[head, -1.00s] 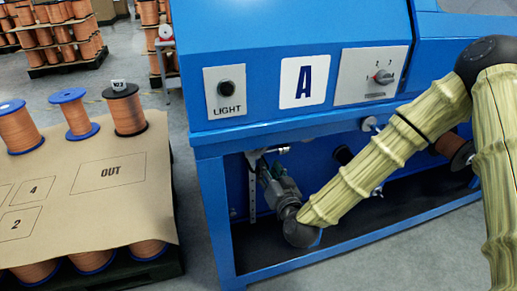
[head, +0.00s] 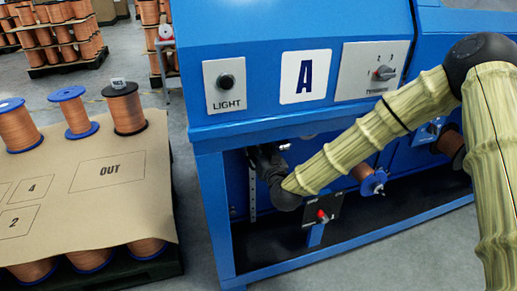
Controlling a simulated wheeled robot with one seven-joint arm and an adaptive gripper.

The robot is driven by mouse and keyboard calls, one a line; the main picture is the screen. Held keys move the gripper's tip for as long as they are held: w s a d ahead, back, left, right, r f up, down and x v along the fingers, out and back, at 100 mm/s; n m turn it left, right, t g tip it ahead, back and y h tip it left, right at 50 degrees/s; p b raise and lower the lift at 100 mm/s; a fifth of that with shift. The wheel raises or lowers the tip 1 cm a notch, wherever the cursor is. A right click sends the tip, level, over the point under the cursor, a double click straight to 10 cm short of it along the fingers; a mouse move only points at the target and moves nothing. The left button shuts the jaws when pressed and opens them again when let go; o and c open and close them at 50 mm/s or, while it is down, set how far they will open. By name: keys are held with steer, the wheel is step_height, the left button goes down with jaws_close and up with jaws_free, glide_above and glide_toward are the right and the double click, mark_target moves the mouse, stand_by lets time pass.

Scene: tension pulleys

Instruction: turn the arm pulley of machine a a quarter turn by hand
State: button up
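Machine A is the blue cabinet (head: 240,60) with a white sign reading A (head: 305,77). Its open lower bay is below the overhanging front. My arm, in a pale ribbed sleeve, reaches from the right into the left part of the bay. My gripper (head: 268,160) is a dark shape at the bay's upper left, mostly hidden by my own wrist and forearm. Its fingertips do not show, so I cannot tell whether it is open or touching anything. I cannot make out the arm pulley; it may be behind my wrist.
A perforated bracket (head: 252,192) stands left of my wrist. A red knob (head: 322,216) on a dark panel is below my forearm. A blue-flanged spool (head: 373,182) is to the right. A paper-covered pallet (head: 75,215) with copper spools stands left of the machine.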

steer(key=shift+w+a, duration=0.1)
steer(key=shift+w, duration=0.25)
steer(key=shift+c, duration=0.3)
jaws_close()
steer(key=shift+m, duration=0.3)
